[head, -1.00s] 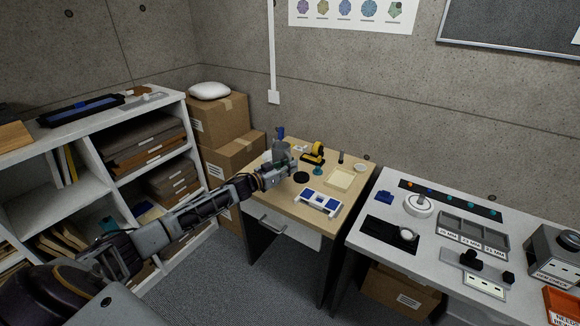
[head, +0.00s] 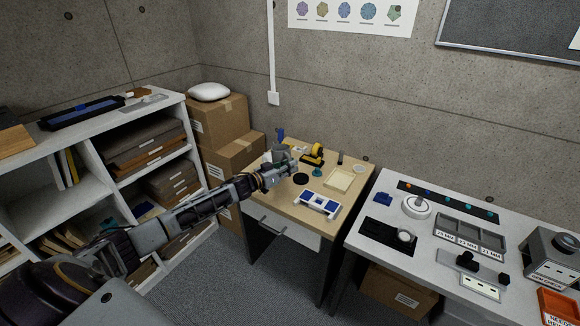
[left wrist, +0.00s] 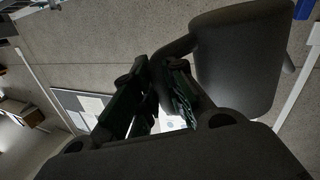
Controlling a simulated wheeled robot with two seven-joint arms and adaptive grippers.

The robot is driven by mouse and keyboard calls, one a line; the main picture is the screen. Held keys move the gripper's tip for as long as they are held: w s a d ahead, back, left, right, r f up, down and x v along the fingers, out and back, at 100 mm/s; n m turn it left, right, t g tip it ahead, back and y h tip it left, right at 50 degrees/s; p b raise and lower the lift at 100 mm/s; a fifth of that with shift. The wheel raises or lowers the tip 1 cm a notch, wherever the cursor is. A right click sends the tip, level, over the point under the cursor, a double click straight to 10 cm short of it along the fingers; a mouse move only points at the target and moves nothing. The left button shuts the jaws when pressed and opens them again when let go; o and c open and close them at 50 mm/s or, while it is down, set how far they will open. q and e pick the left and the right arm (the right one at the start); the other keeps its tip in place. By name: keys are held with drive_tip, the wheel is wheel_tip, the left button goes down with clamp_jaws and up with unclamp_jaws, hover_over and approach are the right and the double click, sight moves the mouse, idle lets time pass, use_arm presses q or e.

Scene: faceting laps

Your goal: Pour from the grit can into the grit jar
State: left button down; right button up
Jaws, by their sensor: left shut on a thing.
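The grit can (head: 280,151) is a small grey vessel over the back left of the wooden desk. My left gripper (head: 288,165) is beside it. In the left wrist view the can (left wrist: 243,55) is a large dark grey body with a curved handle, and the green-edged fingers of my left gripper (left wrist: 155,95) are shut on that handle. A pale rounded thing (head: 266,156) shows just left of the can; I cannot tell whether it is the grit jar. No contents or stream can be seen. My right gripper is not in view.
The wooden desk (head: 280,210) also holds a black disc (head: 300,179), a teal piece (head: 317,171), a yellow roll (head: 315,151), a cream tray (head: 339,180) and a blue-and-white rack (head: 318,204). Cardboard boxes (head: 232,155) stand left of it. A white bench (head: 345,235) stands right.

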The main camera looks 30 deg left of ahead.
sight(290, 159)
use_arm(q)
drive_tip(key=shift+r+n+p, duration=0.3)
drive_tip(key=shift+r+p, duration=0.05)
drive_tip(key=shift+r, duration=0.1)
drive_tip(key=shift+r+n+p, duration=0.3)
drive_tip(key=shift+p, duration=0.2)
drive_tip(key=shift+r+p, duration=0.2)
drive_tip(key=shift+p, duration=0.15)
drive_tip(key=shift+r+n+p, duration=0.3)
drive_tip(key=shift+n+p, duration=0.15)
drive_tip(key=shift+n, duration=0.05)
drive_tip(key=shift+r+n+g+p, duration=0.25)
drive_tip(key=shift+n+g+p, duration=0.05)
drive_tip(key=shift+p, duration=0.15)
drive_tip(key=shift+w+a+r+n+p, duration=0.15)
drive_tip(key=shift+a+r+n+p, duration=0.05)
drive_tip(key=shift+n+p, duration=0.1)
drive_tip(key=shift+f, duration=0.1)
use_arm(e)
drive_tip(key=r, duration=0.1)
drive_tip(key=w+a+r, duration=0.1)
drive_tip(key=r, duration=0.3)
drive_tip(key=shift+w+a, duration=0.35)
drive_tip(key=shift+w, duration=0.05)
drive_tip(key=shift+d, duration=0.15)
